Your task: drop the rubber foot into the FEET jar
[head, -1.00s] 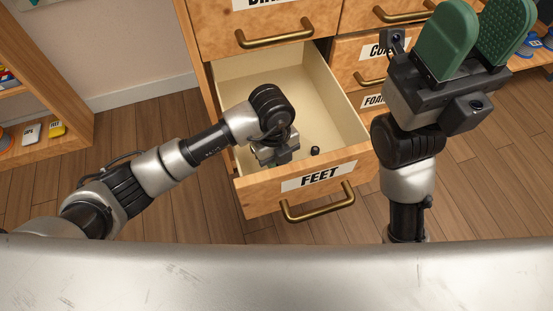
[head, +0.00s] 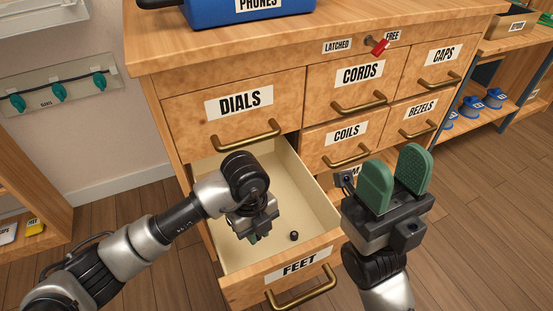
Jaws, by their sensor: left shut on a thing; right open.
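The open drawer labelled FEET (head: 321,222) has a pale inside. I see no jar with that label. My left gripper (head: 254,238) points down inside the drawer; only a bit of its green fingertips shows below its dark body. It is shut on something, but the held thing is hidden. A small black piece (head: 294,236), which looks like a rubber foot, lies on the drawer floor just right of the gripper, apart from it. My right gripper (head: 396,180) is open and empty, its green pads pointing up, in front of the cabinet's right side.
Shut drawers labelled DIALS (head: 275,104), CORDS (head: 343,98), COILS, CAPS and BEZELS surround the open one. A red-handled latch (head: 379,46) sits between LATCHED and FREE. A blue PHONES box (head: 206,9) stands on top. Shelves flank the cabinet; the floor at right is clear.

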